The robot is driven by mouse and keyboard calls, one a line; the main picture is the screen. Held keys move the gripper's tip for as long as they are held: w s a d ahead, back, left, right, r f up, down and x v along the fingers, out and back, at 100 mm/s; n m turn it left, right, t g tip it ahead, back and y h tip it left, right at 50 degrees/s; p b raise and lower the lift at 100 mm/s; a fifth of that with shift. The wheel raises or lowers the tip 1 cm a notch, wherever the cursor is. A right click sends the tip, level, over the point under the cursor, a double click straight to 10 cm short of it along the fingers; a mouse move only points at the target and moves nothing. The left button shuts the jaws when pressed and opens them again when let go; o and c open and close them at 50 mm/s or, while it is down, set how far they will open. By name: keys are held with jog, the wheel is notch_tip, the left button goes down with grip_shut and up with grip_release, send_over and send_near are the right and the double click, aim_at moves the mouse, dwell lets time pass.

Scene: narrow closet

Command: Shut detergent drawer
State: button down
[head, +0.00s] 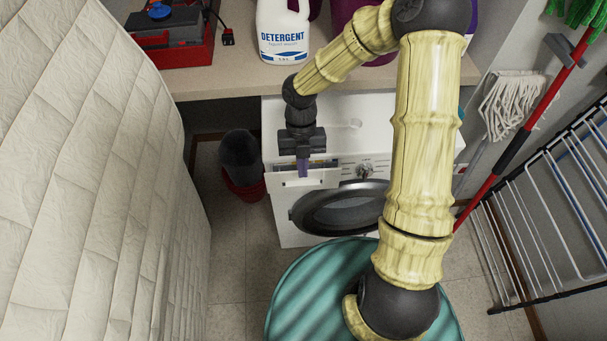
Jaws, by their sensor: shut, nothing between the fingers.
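The detergent drawer (322,180) is at the upper left of the white washing machine's front (292,232). It is pulled out, and part of its coloured inside shows behind its white front panel. My gripper (303,168) points down over the drawer, its fingers close together and empty. The fingertips are at the drawer's opening, just behind or against the front panel; I cannot tell whether they touch. The gripper hides part of the drawer's inside. The round dark washer door (345,210) is below the drawer, partly hidden by my arm.
A counter (235,78) above the washer holds a detergent jug (283,35) and a red toolbox (165,45). A mattress (100,200) lines the left side. A dark bin (240,160) stands left of the washer. A drying rack (550,210) and mop (512,100) are at right.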

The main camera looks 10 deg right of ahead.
dwell(0.3)
jog(key=s+d+r+m+t, duration=0.3)
jog(key=d+r+m, duration=0.2)
jog(key=m, duration=1.2)
jog(key=s+d+r+m+t, duration=0.3)
jog(key=r+m, duration=0.4)
jog(key=m, duration=1.1)
jog(key=shift+s+d+r+m, duration=0.3)
jog(key=shift+s+d, duration=0.1)
jog(key=shift+d, duration=0.45)
jog(key=shift+w, duration=0.1)
